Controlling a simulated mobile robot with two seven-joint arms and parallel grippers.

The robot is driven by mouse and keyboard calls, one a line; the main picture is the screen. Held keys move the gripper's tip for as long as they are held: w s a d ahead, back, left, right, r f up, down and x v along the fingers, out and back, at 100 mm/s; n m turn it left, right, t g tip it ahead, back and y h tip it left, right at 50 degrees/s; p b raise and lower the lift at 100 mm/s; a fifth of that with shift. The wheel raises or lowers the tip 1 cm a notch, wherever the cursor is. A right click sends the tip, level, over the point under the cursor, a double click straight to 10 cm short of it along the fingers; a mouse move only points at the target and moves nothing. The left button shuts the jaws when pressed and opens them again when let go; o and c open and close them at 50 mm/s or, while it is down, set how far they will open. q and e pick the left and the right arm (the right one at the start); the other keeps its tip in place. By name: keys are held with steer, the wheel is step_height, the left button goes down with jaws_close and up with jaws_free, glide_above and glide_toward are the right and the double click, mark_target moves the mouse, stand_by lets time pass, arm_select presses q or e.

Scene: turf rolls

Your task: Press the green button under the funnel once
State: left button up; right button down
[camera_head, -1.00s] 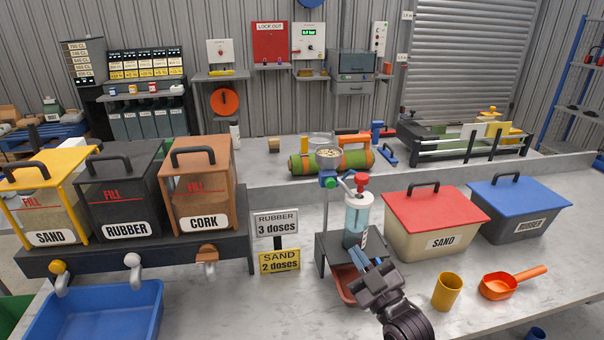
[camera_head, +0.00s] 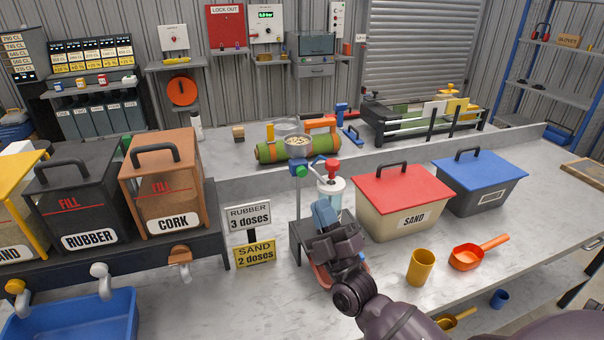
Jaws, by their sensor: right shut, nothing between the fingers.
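The metal funnel (camera_head: 299,147) holds pale granules and sits on a thin stand behind my right gripper. The green button (camera_head: 301,171) is just under the funnel, beside blue parts. My right gripper (camera_head: 321,205) is shut and empty. In the picture its blue fingertips are below and slightly right of the button, with a visible gap. The gripper covers much of the clear cylinder (camera_head: 335,187) with the red top (camera_head: 332,165). My left gripper is out of view.
A dark stand (camera_head: 300,228) carries the cylinder. Right of it are a red-lidded SAND bin (camera_head: 372,220), a yellow cup (camera_head: 421,267) and an orange scoop (camera_head: 466,257). Left are dose signs (camera_head: 248,217) and the CORK hopper (camera_head: 165,200). A green roll (camera_head: 270,152) lies behind the funnel.

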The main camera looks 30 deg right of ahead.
mark_target(302, 172)
steer(key=w+d+b, duration=0.2)
steer(key=w, duration=0.6)
steer(key=shift+w+b, duration=0.3)
stand_by(1.5)
steer(key=shift+w, duration=0.15)
stand_by(0.6)
steer(key=shift+w+d, duration=0.1)
steer(key=shift+w, duration=0.2)
stand_by(0.4)
